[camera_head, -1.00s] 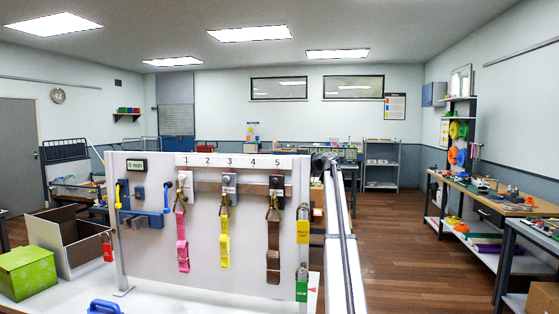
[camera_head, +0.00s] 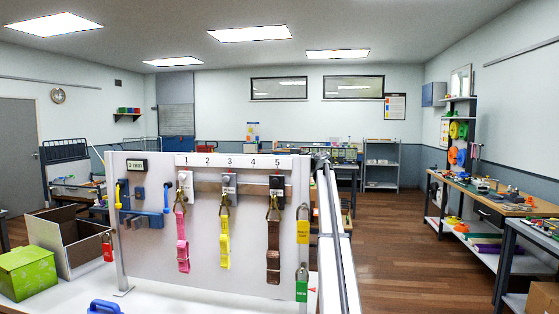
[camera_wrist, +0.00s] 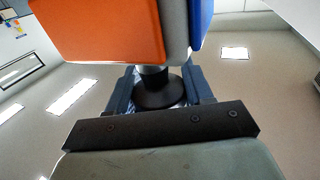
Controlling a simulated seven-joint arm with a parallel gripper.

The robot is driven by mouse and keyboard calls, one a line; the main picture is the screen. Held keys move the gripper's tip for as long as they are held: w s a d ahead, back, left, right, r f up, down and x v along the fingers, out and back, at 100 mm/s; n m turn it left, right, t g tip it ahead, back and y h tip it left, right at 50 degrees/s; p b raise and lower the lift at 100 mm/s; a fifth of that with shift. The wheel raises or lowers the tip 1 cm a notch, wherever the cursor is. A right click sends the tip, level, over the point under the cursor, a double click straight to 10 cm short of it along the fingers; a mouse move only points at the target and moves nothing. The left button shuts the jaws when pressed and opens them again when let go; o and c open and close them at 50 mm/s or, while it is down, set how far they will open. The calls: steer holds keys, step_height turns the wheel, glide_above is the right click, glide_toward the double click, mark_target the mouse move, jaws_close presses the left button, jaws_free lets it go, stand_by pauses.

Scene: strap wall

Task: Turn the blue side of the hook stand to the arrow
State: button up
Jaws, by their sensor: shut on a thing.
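The hook stand shows only in the wrist view, close up. I see its large orange side (camera_wrist: 95,30), a narrow grey face, a blue side (camera_wrist: 201,20) at the right, and a black round stem below. My gripper (camera_wrist: 158,90) is shut on the black stem, with a dark finger on each side. The orange side takes up most of the visible block; the blue side is seen edge-on. The stand's hooks are out of view.
A white board (camera_head: 150,225) holds a pink strap (camera_head: 183,255), a yellow strap (camera_head: 224,245) and a brown strap (camera_head: 273,252) on numbered hooks. A green box (camera_head: 28,272) and an open carton (camera_head: 62,240) stand left.

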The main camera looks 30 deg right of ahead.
jaws_close()
steer(key=shift+n+y, duration=0.3)
steer(key=shift+y, duration=0.1)
steer(key=n+g+y, duration=0.3)
steer(key=y, duration=0.1)
steer(key=n+g+y, duration=0.3)
steer(key=shift+s+a+g, duration=0.15)
steer(key=shift+a+g, duration=0.1)
steer(key=shift+g, duration=0.05)
steer(key=shift+s+a+n+g+y, duration=0.1)
steer(key=shift+s+n+g+y, duration=0.05)
steer(key=shift+n+g+y, duration=0.4)
steer(key=shift+s+a+n+g+y, duration=0.1)
steer(key=shift+n+g+y, duration=0.25)
steer(key=shift+n+g, duration=0.3)
steer(key=shift+g, duration=0.4)
steer(key=o, duration=0.6)
jaws_free()
